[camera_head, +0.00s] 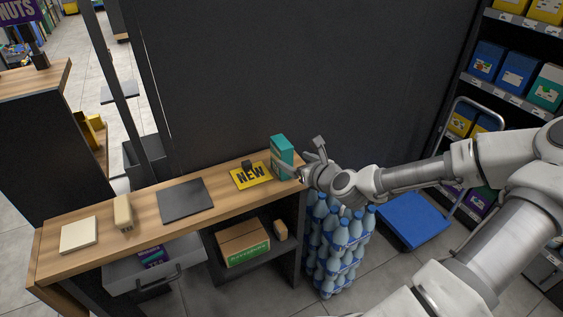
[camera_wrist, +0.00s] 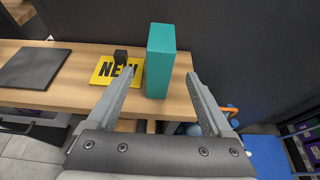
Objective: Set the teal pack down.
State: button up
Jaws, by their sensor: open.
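The teal pack (camera_head: 281,155) stands upright on the right end of the wooden counter (camera_head: 140,236), beside the yellow NEW sign. In the wrist view the teal pack (camera_wrist: 160,62) stands just beyond and between my spread fingers. My gripper (camera_head: 309,168) is open at the counter's right end, next to the pack. In the wrist view my gripper (camera_wrist: 160,95) shows a gap on both sides of the pack. Whether the pack's base touches the counter all round is partly hidden.
The NEW sign (camera_head: 250,176) bears a small black block and lies left of the pack. A dark mat (camera_head: 185,201), a tan block (camera_head: 123,213) and a cream slab (camera_head: 79,235) lie farther left. Blue bottles (camera_head: 336,245) stand below the counter's right end. A dark wall (camera_head: 300,80) rises behind.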

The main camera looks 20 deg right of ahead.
aim_at(281, 153)
jog(key=shift+b+x, duration=1.2)
jog(key=shift+x, duration=3.4)
grip_shut()
